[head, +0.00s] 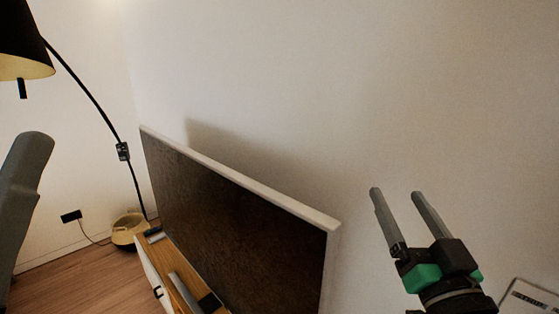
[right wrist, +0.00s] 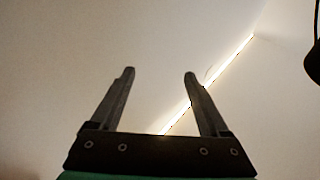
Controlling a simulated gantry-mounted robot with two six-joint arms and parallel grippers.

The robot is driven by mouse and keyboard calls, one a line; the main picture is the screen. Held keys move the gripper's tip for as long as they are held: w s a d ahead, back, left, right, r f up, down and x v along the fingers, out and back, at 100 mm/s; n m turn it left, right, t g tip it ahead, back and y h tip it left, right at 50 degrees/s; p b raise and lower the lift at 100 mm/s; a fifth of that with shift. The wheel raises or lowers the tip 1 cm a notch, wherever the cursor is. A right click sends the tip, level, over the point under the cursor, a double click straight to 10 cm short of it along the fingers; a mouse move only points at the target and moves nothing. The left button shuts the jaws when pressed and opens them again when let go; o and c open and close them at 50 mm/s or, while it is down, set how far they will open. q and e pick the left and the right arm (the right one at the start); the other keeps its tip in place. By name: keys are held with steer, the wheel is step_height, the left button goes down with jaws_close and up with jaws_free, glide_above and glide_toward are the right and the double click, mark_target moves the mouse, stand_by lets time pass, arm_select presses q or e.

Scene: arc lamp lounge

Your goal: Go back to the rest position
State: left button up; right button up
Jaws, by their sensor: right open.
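My right gripper (head: 394,192) is raised at the right of the head view, in front of the bare wall and to the right of the TV. Its two grey fingers point up and stand apart with nothing between them. In the right wrist view the gripper (right wrist: 160,76) is also open and empty, facing a pale surface with a bright light strip. My left gripper is not in the head view.
A large TV (head: 235,225) stands on a wooden cabinet (head: 165,262) against the wall (head: 330,80). A black arc lamp (head: 90,95) with a round yellowish base (head: 128,229) stands at the left. A black wall socket (head: 71,216) is near the floor. Wooden floor (head: 80,282) shows lower left.

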steer(key=s+r+n+t+y+p, duration=0.25)
steer(key=s+r+t, duration=0.35)
steer(key=s+r, duration=1.05)
step_height(320, 180, up, 19)
steer(key=p, duration=2)
step_height(320, 180, down, 61)
steer(key=b, duration=6)
steer(key=shift+s+a+r+h+b, duration=0.15)
steer(key=shift+a+r+h+b, duration=0.05)
steer(key=shift+a+h+b, duration=0.2)
